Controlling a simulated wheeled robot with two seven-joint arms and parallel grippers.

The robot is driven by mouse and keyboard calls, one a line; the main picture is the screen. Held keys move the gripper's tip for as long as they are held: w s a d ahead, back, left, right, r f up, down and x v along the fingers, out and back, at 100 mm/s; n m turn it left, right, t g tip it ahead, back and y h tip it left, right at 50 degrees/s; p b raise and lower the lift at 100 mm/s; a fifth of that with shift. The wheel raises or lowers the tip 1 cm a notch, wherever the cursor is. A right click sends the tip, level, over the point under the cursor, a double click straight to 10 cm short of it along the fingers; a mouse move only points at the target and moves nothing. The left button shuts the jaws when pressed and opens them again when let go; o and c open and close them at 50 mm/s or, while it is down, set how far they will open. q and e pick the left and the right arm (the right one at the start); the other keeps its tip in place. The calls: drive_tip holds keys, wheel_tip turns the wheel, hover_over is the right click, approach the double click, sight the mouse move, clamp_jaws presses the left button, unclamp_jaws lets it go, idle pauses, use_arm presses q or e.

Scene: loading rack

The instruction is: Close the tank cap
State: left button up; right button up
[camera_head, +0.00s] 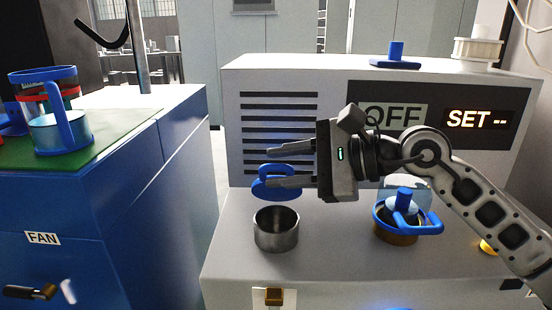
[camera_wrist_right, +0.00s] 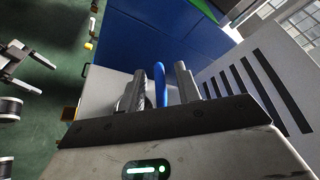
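The tank opening (camera_head: 276,230) is a short, open metal cylinder on the front ledge of the grey machine. Contact cannot be told. My left gripper (camera_wrist_right: 38,70) appears at the left of the wrist view, fingers apart, away from the machine.
A blue-handled glass vessel (camera_head: 405,220) stands in a holder right of the tank, below my right arm. The grey machine (camera_head: 290,75) has a vented front and an OFF display. A blue cabinet (camera_head: 150,200) with blue-handled containers stands left, across a narrow gap.

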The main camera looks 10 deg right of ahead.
drive_tip(key=shift+x, duration=0.75)
use_arm(q)
drive_tip(key=shift+w+r, duration=0.15)
use_arm(e)
clamp_jaws()
drive_tip(key=shift+s+f+b, duration=0.15)
drive_tip(key=shift+f+b, duration=0.05)
drive_tip(key=shift+b, duration=0.25)
use_arm(q)
drive_tip(key=d+f+h+b, duration=0.1)
drive_tip(key=d+f+b, duration=0.1)
drive_tip(key=f+b, duration=0.5)
drive_tip(key=w+d+f+h+b, duration=0.1)
drive_tip(key=d+f+b, duration=0.1)
drive_tip(key=f+b, duration=0.5)
drive_tip(key=shift+w+d+m+b, duration=0.15)
drive_tip(key=shift+w+m+b, duration=0.2)
drive_tip(key=shift+b, duration=1.55)
use_arm(e)
drive_tip(key=s+f+n+t+y, duration=0.1)
drive_tip(key=s+f+n+t, duration=0.1)
drive_tip(key=s+f+n, duration=0.2)
drive_tip(key=shift+s+a+f+n+t, duration=0.3)
drive_tip(key=shift+a+f+n+t, duration=0.15)
drive_tip(key=shift+n, duration=0.45)
